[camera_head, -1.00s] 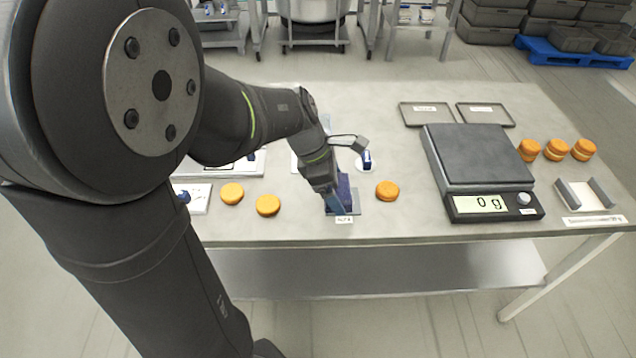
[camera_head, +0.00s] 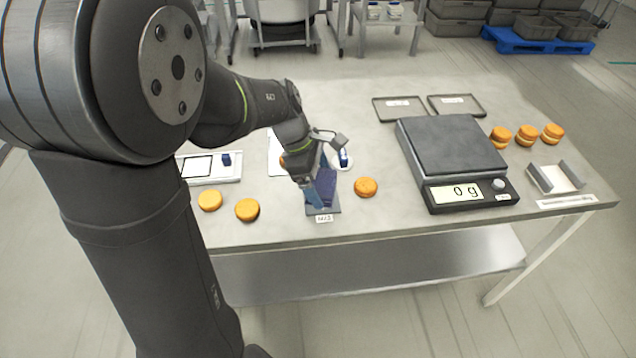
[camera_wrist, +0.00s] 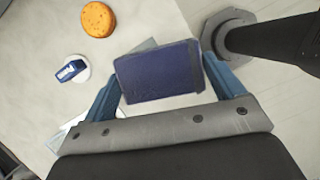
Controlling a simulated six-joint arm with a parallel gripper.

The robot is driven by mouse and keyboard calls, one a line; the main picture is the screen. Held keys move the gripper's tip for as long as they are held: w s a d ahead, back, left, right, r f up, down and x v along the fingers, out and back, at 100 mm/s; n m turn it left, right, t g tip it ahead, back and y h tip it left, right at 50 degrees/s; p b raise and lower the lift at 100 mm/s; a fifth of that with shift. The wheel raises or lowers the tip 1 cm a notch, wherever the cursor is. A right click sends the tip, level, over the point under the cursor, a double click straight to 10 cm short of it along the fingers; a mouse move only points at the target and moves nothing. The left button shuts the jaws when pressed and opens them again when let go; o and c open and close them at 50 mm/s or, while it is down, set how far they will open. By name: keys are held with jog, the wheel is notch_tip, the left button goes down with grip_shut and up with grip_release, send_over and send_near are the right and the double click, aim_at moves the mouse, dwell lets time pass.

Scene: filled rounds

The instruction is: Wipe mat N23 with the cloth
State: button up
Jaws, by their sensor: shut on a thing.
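My gripper (camera_head: 316,191) is shut on the dark blue cloth (camera_head: 327,186), at the front of the table. In the wrist view the cloth (camera_wrist: 158,72) spans the space between the two blue fingers. Mat N23 (camera_head: 322,210) is a grey mat under the cloth, with its label (camera_head: 324,218) at the front edge. The cloth and fingers hide most of the mat. I cannot tell for sure whether the cloth touches it.
Orange rounds lie left (camera_head: 247,210) and right (camera_head: 365,187) of the mat. A white disc with a blue-handled item (camera_head: 343,161) stands behind. A scale (camera_head: 455,165) reading 0 g is at right, with two trays (camera_head: 398,108) behind it. Bare table lies in front.

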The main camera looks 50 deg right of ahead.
aim_at(320, 176)
jog(key=w+d+f+m, duration=0.1)
jog(key=m, duration=0.1)
jog(key=w+d+f+m+y, duration=0.1)
jog(key=d+f+m+y, duration=0.1)
jog(key=f+m, duration=0.1)
jog(key=shift+w+d+m+g, duration=0.3)
jog(key=shift+w+d+g, duration=0.05)
jog(key=shift+w+g, duration=0.05)
jog(key=shift+f, duration=2.05)
jog(key=shift+f, duration=0.4)
jog(key=shift+a, duration=0.1)
jog(key=shift+w+a+r, duration=0.1)
jog(key=shift+w+a, duration=0.1)
jog(key=shift+a, duration=0.75)
jog(key=shift+s+d, duration=0.1)
jog(key=shift+d, duration=0.05)
jog(key=shift+s+d, duration=1.15)
jog(key=shift+s, duration=0.05)
jog(key=shift+f, duration=0.2)
